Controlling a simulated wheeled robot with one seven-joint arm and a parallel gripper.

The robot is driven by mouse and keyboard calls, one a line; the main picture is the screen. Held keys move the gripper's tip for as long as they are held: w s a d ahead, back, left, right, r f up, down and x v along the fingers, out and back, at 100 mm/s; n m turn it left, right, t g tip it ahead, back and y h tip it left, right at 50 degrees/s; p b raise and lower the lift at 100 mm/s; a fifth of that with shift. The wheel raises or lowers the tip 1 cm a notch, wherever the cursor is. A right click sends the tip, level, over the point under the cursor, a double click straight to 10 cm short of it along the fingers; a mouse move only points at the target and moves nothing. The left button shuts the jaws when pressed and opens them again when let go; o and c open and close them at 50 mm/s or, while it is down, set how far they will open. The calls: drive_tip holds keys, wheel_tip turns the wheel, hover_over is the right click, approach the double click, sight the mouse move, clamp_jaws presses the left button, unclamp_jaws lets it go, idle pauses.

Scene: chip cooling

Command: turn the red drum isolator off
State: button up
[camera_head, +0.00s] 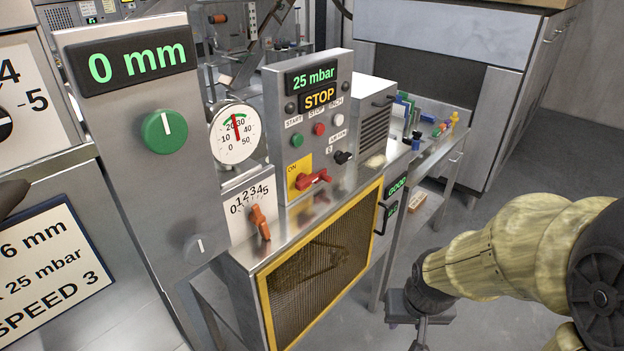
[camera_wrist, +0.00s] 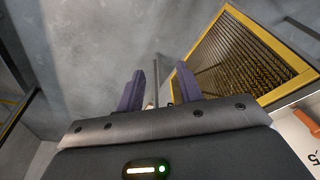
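The red drum isolator (camera_head: 313,180) is a red handle on a yellow plate (camera_head: 294,182), low on the front of the steel control panel (camera_head: 308,130). The handle lies roughly level, and the word ON shows at the plate's upper left. The panel reads 25 mbar and STOP. My gripper (camera_head: 421,334) is low at the right, well apart from the isolator and below it. In the wrist view my gripper (camera_wrist: 160,88) has its two dark fingers apart, with nothing held between them. The isolator is not in the wrist view.
A yellow-framed mesh guard (camera_head: 325,265) is below the panel; it also shows in the wrist view (camera_wrist: 240,60). An orange speed lever (camera_head: 260,222) and a steel post (camera_head: 150,200) stand left. A side table (camera_head: 440,140) with small coloured items is behind. Floor is clear at right.

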drive_tip(key=shift+s+a, duration=0.1)
drive_tip(key=shift+s, duration=0.05)
drive_tip(key=o, duration=0.3)
drive_tip(key=shift+s, duration=0.2)
drive_tip(key=o, duration=0.4)
drive_tip(key=shift+w+d+r, duration=0.1)
drive_tip(key=shift+w+d, duration=0.1)
drive_tip(key=shift+w, duration=0.1)
drive_tip(key=o, duration=0.5)
drive_tip(key=w+t, duration=0.1)
drive_tip(key=w, duration=0.2)
drive_tip(key=w+d+t, duration=0.1)
drive_tip(key=w, duration=0.2)
drive_tip(key=w+n+t, duration=0.1)
drive_tip(key=w, duration=0.2)
drive_tip(key=shift+d+r, duration=0.15)
drive_tip(key=shift+d, duration=0.2)
drive_tip(key=w+r+n+t+y+b, duration=0.15)
drive_tip(key=w+t, duration=0.35)
drive_tip(key=w, duration=0.6)
drive_tip(key=n+y, duration=0.8)
drive_tip(key=y, duration=0.5)
approach(310, 182)
drive_tip(key=p+x, duration=0.6)
drive_tip(key=x, duration=0.3)
drive_tip(key=shift+w+a, duration=0.1)
drive_tip(key=shift+a, duration=0.05)
